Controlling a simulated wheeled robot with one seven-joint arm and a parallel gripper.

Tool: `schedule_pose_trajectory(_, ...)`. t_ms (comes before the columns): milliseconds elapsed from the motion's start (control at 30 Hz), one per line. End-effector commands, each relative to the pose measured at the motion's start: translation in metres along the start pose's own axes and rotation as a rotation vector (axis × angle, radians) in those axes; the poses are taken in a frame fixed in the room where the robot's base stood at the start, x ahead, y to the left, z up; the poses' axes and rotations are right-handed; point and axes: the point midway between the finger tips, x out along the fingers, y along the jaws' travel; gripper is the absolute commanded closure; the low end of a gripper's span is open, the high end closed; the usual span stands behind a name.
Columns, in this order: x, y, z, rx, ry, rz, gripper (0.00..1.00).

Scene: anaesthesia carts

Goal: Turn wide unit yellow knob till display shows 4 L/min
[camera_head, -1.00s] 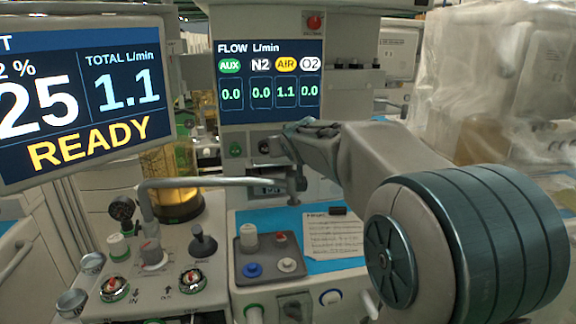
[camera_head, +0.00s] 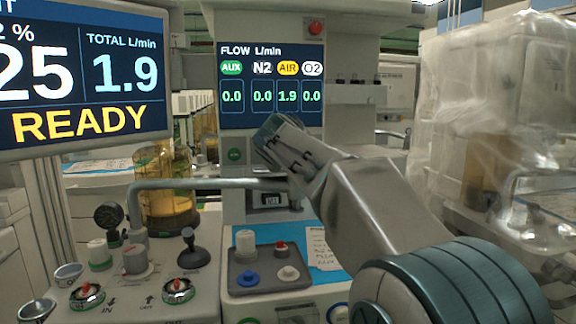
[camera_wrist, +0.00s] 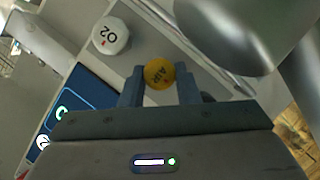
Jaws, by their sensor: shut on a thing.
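The yellow AIR knob (camera_wrist: 158,74) sits between the two fingers of my gripper (camera_wrist: 160,88) in the wrist view, and the gripper is shut on it. In the head view my gripper (camera_head: 272,140) reaches the panel just below the flow display, and the knob is hidden behind it. The flow display (camera_head: 270,84) reads AUX 0.0, N2 0.0, AIR 1.9 and O2 0.0. The larger screen (camera_head: 84,82) at the left shows TOTAL 1.9 L/min and READY.
A white O2 knob (camera_wrist: 110,36) is close beside the yellow one. A bent grey pipe (camera_head: 210,184) runs below my gripper. A grey tray with knobs (camera_head: 268,268) is on the front worktop. A plastic-wrapped unit (camera_head: 490,120) stands at the right.

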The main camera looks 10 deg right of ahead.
Motion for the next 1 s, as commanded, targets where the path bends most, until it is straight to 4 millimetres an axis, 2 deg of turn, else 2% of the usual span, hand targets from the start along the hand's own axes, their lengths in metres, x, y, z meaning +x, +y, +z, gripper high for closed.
schedule_pose_trajectory(33, 0.0014, -0.0044, 0.0028, -0.032, 0.001, 0.013, 0.94)
schedule_pose_trajectory(400, 0.0002, -0.0036, 0.0002, -0.19, 0.003, 0.077, 0.94)
schedule_pose_trajectory(967, -0.0003, -0.0026, -0.0011, -0.222, 0.003, 0.09, 0.94)
schedule_pose_trajectory(1000, -0.0003, -0.0026, -0.0011, -0.221, 0.003, 0.09, 0.69)
